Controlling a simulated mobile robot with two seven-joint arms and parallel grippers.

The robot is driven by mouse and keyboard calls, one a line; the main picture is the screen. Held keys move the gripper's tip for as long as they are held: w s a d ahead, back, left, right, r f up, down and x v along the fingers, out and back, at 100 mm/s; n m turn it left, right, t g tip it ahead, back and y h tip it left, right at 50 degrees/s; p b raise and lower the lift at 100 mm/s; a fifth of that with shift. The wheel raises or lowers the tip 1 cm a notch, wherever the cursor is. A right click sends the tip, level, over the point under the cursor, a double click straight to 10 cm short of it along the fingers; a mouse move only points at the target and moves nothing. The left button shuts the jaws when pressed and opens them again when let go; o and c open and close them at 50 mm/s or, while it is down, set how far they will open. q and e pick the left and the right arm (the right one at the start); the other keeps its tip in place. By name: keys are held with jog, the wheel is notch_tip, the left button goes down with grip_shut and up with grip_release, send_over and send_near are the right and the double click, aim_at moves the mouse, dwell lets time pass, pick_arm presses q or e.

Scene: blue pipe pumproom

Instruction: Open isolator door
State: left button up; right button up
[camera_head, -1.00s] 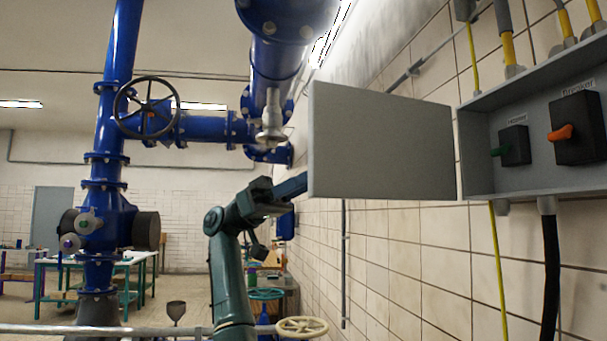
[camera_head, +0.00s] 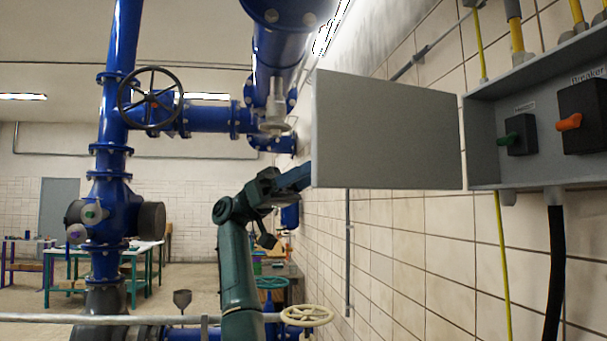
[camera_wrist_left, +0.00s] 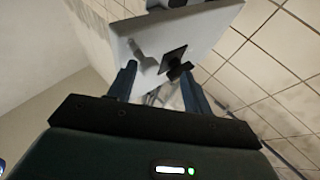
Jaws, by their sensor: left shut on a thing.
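The isolator door (camera_head: 388,130) is a flat grey panel standing wide open, swung out to the left of its grey box (camera_head: 482,150) on the tiled wall. The exact contact is hard to see. My right gripper is out of view.
Yellow conduits (camera_head: 517,45) and a black cable (camera_head: 555,265) run to the box. Large blue pipes (camera_head: 119,70) with a black handwheel (camera_head: 150,98) stand left of my arm. A grey rail (camera_head: 110,319) crosses low in front. A cream handwheel (camera_head: 307,316) is near my arm.

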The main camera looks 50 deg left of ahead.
pick_arm(q)
jog(key=shift+w+d+f, duration=0.1)
jog(key=shift+w+f, duration=0.05)
jog(key=shift+w, duration=0.2)
jog(key=v, duration=1.3)
jog(key=shift+s+a+b, duration=0.2)
jog(key=shift+s+b, duration=0.15)
jog(key=shift+s, duration=0.05)
